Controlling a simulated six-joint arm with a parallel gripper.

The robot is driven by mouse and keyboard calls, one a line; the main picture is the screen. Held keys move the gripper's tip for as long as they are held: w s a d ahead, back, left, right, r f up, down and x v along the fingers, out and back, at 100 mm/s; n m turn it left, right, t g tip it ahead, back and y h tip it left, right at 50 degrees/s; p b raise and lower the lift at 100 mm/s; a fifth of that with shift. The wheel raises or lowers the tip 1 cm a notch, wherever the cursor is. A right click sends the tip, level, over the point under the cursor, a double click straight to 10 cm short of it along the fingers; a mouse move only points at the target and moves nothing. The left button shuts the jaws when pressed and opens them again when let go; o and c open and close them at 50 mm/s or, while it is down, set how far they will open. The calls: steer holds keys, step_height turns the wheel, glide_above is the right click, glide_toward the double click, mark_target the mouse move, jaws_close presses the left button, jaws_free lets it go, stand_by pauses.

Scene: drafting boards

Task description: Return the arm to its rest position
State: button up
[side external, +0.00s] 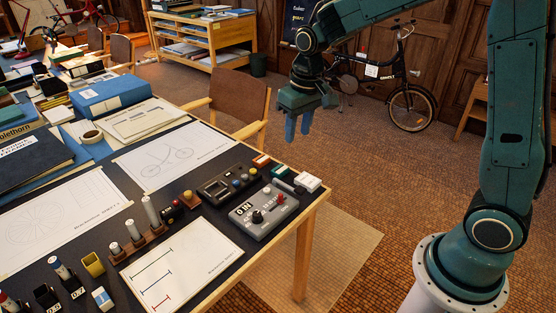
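My gripper (298,128) hangs at the end of my teal arm, high in the picture and right of centre. Its blue fingertips point down. They show close together with a narrow gap, and from this angle I cannot tell whether they are open or shut. I see nothing held between them. In the picture it shows above and beyond the right corner of the drafting table (262,262), apart from the things on it.
A grey control box (264,211) and a dark button box (228,185) sit near the table's right corner. Drawing sheets, pegs and a blue box (110,95) cover the rest. A chair (240,100) stands behind; a bicycle (410,105) leans beyond.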

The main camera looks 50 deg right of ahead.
steer(key=s+r+t, duration=0.2)
steer(key=s+r, duration=0.2)
steer(key=s, duration=0.7)
steer(key=s+a+r+n+t, duration=0.1)
steer(key=s+r, duration=0.4)
steer(key=s, duration=0.7)
steer(key=shift+s+a+t, duration=0.15)
steer(key=shift+s+t, duration=0.05)
steer(key=shift+t, duration=0.4)
steer(key=shift+r, duration=0.1)
